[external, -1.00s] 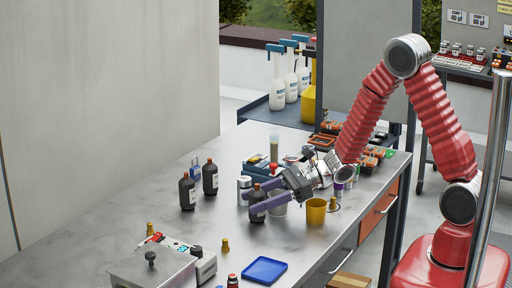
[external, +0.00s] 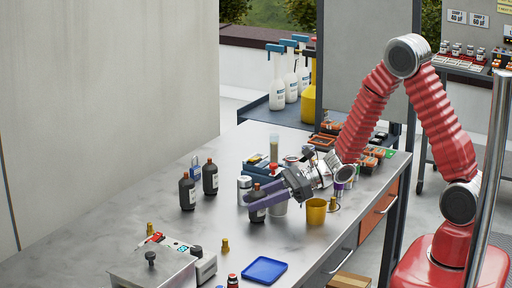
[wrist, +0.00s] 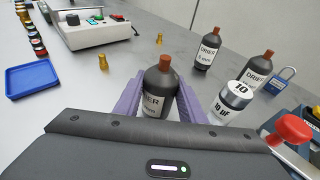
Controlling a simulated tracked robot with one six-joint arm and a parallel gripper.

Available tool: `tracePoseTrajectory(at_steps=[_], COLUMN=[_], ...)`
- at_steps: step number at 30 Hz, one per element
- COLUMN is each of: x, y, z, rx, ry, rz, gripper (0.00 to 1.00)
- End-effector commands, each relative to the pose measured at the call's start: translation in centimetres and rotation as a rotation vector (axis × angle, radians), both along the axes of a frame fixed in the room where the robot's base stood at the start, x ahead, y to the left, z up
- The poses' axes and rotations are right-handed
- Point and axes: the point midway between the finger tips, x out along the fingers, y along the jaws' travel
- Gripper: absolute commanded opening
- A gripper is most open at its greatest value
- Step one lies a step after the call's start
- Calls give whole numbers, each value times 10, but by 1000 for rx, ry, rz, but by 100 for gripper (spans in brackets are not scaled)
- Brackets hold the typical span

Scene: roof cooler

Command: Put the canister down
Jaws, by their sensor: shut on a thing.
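A dark drier canister (wrist: 158,88) with a brown cap and white label is upright between the two purple fingers of my gripper (wrist: 160,104) in the wrist view. In the external view, the lower part of this canister (external: 257,216) shows under the fingers of my gripper (external: 252,199), which is shut on it. Its base looks to be at or very near the steel bench top (external: 130,225); I cannot tell whether it touches. Two like drier canisters stand on the bench, one nearer (external: 187,192) and one farther (external: 210,177).
A silver capacitor (wrist: 234,102) stands close to the right finger, with a blue padlock (wrist: 281,78) beyond. A grey instrument (external: 155,268), a blue tray (external: 264,270), small brass fittings (external: 225,245) and a yellow cup (external: 316,212) stand around. The bench's left middle is clear.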

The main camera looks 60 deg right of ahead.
Motion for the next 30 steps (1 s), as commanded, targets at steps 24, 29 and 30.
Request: tracePoseTrajectory(at_steps=[24,29,30], x=[1,1,1], y=[0,0,0], z=[61,91,100], rx=[0,-2,-1], ry=[-7,-9,-8], rz=[0,0,1], gripper=[1,1,1])
